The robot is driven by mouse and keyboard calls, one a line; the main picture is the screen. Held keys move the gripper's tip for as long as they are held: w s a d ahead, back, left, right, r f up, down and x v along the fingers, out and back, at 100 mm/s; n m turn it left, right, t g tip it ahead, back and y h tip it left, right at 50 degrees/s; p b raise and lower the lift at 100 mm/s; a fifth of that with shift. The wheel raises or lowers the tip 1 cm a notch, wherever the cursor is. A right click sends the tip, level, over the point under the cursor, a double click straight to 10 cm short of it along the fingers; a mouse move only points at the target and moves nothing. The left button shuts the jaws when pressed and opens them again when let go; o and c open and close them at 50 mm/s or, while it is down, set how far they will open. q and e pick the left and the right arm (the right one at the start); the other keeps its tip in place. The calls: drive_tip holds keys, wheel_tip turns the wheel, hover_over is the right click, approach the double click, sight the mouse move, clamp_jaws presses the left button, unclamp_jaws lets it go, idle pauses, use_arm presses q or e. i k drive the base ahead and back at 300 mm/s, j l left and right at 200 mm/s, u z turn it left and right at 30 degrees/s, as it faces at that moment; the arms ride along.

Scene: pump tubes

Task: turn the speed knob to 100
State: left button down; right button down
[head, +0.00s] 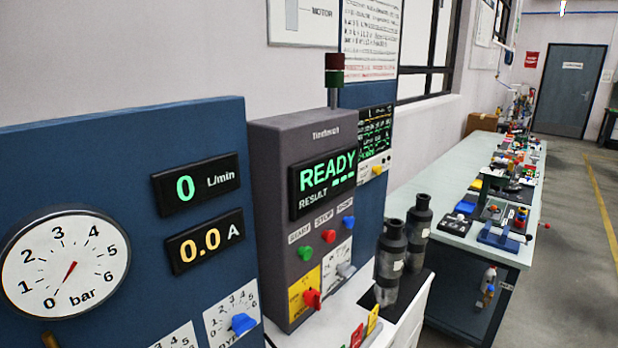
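No knob carries a speed label that I can read. A blue knob (243,323) sits on a white dial plate (219,313) with small numbers, low on the blue panel. The top of a second white dial plate (179,339) shows at the bottom edge; its knob is out of view. A grey knob (345,269) sits on a white plate on the grey tester box (275,200), and a red knob (312,298) on a yellow plate. Neither gripper is in view.
The blue panel (100,160) bears a pressure gauge (90,245) near 0 bar and displays reading 0 L/min (196,185) and 0.0 A (205,240). The tester screen (322,183) reads READY. Two dark cylinders (391,262) stand right of it. A long cluttered bench (455,180) runs behind.

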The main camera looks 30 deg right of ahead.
sight(345, 269)
drive_tip(key=k+l+z, duration=0.25)
drive_tip(key=z, duration=0.25)
drive_tip(key=k+l+z, duration=0.2)
drive_tip(key=z, duration=0.25)
drive_tip(key=i+l+u, duration=0.1)
drive_tip(key=l, duration=0.3)
drive_tip(key=i+l+u, duration=0.1)
drive_tip(key=i+l, duration=0.15)
drive_tip(key=l, duration=0.1)
